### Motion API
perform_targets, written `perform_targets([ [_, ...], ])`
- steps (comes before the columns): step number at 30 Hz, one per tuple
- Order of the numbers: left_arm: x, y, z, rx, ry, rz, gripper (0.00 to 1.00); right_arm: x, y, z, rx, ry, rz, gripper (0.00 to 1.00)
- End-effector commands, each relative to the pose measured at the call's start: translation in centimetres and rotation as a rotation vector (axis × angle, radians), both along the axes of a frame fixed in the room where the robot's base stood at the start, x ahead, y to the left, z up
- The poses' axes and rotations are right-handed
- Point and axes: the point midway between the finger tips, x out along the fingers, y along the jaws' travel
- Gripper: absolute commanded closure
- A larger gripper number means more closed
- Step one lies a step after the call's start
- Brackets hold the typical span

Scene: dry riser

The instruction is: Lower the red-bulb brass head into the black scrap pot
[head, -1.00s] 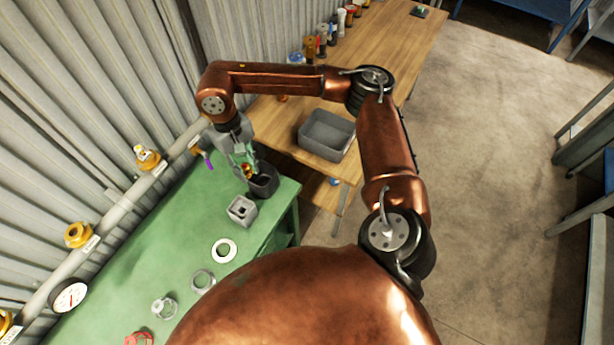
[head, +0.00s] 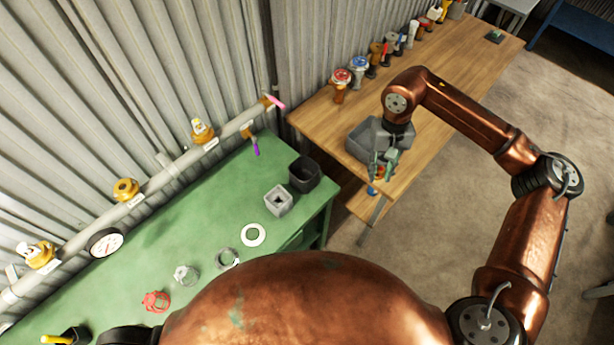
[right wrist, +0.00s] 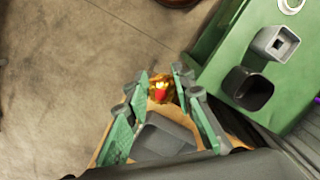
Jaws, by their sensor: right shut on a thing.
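The black scrap pot (head: 304,174) stands on the green bench's right end; its inside looks dark and empty. It also shows in the right wrist view (right wrist: 248,88). My right gripper (head: 381,166) is beyond the bench edge, right of the pot and apart from it, by the grey bin. In the right wrist view it is shut on the red-bulb brass head (right wrist: 160,90), held between the fingertips with the red bulb showing. In the head view the fingers mostly hide the brass head. My left gripper is not in view.
A square grey holder (head: 279,201) stands beside the pot, with a white ring (head: 253,235) nearby. The grey bin (head: 361,141) sits on the wooden table (head: 440,110), which carries several valve heads along the wall. A pipe with brass fittings (head: 126,190) runs behind the bench.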

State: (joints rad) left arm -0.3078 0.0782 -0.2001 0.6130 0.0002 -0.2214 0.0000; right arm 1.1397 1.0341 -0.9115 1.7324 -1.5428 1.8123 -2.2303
Motion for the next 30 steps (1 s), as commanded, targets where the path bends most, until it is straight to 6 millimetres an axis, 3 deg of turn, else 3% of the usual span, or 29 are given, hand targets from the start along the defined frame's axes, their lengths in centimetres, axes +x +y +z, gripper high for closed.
perform_targets([
  [19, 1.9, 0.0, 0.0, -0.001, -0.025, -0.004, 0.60, 0.1, 0.1, 0.0, 0.001, 0.000, -0.002, 1.00],
  [23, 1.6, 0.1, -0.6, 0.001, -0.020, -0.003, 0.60, 0.7, 1.2, -0.1, 0.002, -0.001, 0.001, 1.00],
  [30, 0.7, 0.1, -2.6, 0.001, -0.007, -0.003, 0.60, 3.1, 4.7, -0.2, 0.002, 0.000, 0.001, 1.00],
])
